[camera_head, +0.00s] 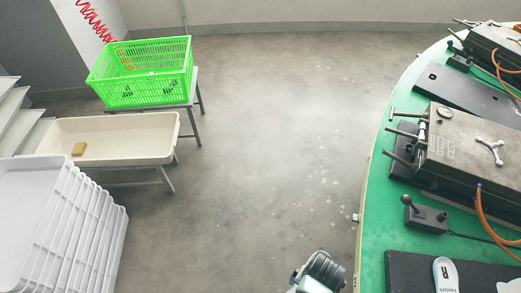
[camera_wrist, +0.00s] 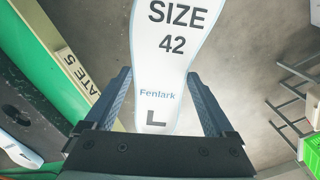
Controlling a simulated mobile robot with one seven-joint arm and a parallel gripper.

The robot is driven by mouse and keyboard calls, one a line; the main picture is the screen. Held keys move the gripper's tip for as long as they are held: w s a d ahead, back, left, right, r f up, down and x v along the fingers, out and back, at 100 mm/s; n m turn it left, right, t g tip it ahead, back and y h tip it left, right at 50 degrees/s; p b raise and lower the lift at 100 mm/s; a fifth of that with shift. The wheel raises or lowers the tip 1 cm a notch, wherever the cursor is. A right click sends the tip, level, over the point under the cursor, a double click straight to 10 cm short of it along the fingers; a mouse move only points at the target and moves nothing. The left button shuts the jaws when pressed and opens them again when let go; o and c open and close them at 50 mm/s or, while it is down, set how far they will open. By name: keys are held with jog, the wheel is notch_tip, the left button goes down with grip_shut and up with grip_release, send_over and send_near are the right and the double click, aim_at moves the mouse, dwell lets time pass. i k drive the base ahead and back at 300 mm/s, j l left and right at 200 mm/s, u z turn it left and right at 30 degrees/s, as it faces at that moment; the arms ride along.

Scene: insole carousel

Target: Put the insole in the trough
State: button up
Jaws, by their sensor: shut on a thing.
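A white insole (camera_wrist: 170,60) marked "SIZE 42", "Fenlark" and "L" is between the fingers of my gripper (camera_wrist: 160,105) in the wrist view. My gripper is shut on it, and the insole extends up out of that picture. In the head view only part of my arm shows at the bottom edge; the gripper and held insole are out of that picture. The trough (camera_head: 115,137), cream and shallow, stands on a grey metal stand at the left. A small yellow-brown block (camera_head: 79,149) lies in it.
A green crate (camera_head: 150,72) stands on a stand behind the trough. Stacked white trays (camera_head: 95,225) are at the front left. The green carousel table (camera_head: 375,220) at the right carries metal moulds (camera_head: 470,150) and another insole (camera_head: 445,274) marked "R". Open floor lies between.

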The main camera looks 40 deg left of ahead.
aim_at(139, 154)
jog(key=i+j+u, duration=0.2)
jog(key=j, duration=0.25)
jog(key=i+j+u, duration=0.2)
jog(key=j, duration=0.3)
jog(key=i+j+u, duration=0.2)
jog(key=j, duration=0.2)
jog(key=i+j+u, duration=0.2)
jog(key=j, duration=0.2)
jog(key=i+j, duration=1.2)
jog(key=j, duration=0.2)
jog(key=k+j+u, duration=0.05)
